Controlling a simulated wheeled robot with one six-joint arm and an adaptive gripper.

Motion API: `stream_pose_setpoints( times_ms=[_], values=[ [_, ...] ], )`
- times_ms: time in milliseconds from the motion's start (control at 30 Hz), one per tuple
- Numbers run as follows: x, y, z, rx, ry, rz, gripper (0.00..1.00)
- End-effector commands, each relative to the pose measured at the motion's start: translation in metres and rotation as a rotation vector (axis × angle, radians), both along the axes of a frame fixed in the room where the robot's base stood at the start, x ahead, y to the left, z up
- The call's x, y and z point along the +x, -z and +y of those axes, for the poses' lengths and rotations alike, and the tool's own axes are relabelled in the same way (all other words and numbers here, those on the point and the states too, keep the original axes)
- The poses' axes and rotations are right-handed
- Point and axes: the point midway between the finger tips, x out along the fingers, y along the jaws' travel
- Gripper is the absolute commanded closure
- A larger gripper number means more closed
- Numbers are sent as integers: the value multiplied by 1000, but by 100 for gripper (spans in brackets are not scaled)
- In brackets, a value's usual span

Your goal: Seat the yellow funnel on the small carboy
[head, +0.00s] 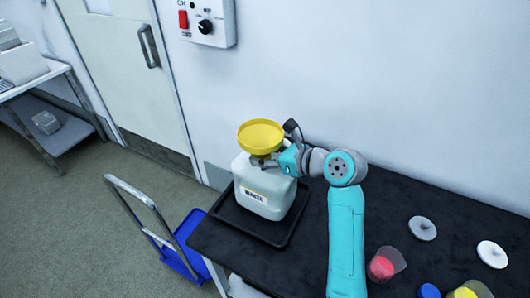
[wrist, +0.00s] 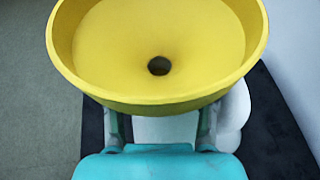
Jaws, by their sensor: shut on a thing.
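The yellow funnel (head: 261,135) is upright above the white carboy (head: 262,190), over its top. In the wrist view the funnel (wrist: 160,62) fills the upper middle, with its dark drain hole showing. My gripper (head: 268,160) is shut on the funnel below its bowl, coming from the right. In the wrist view my gripper's fingers (wrist: 160,125) reach up to the funnel's underside. The carboy stands in a black tray (head: 232,220) and bears a label. The carboy's mouth and the funnel's stem are hidden, so I cannot tell whether the stem is in the mouth.
The dark bench top (head: 400,205) holds two pale lids (head: 422,228) (head: 492,254) and cups with red (head: 384,264) and yellow (head: 470,290) contents at the right. A blue trolley (head: 185,245) stands on the floor at the left. The wall is close behind the carboy.

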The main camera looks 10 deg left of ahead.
Motion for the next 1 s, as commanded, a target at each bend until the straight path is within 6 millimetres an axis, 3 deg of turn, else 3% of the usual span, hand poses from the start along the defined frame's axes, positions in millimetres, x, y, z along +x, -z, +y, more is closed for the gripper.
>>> stream_pose_setpoints(
  times_ms=[267, 300, 400, 767, 1000],
  values=[
    [0, 2, 0, 1, 0, 0, 82],
    [0, 2, 0, 0, 0, 0, 42],
    [0, 2, 0, 0, 0, 0, 17],
    [0, 2, -1, 0, 0, 0, 15],
    [-11, -8, -22, 1, 2, -1, 15]
  ],
)
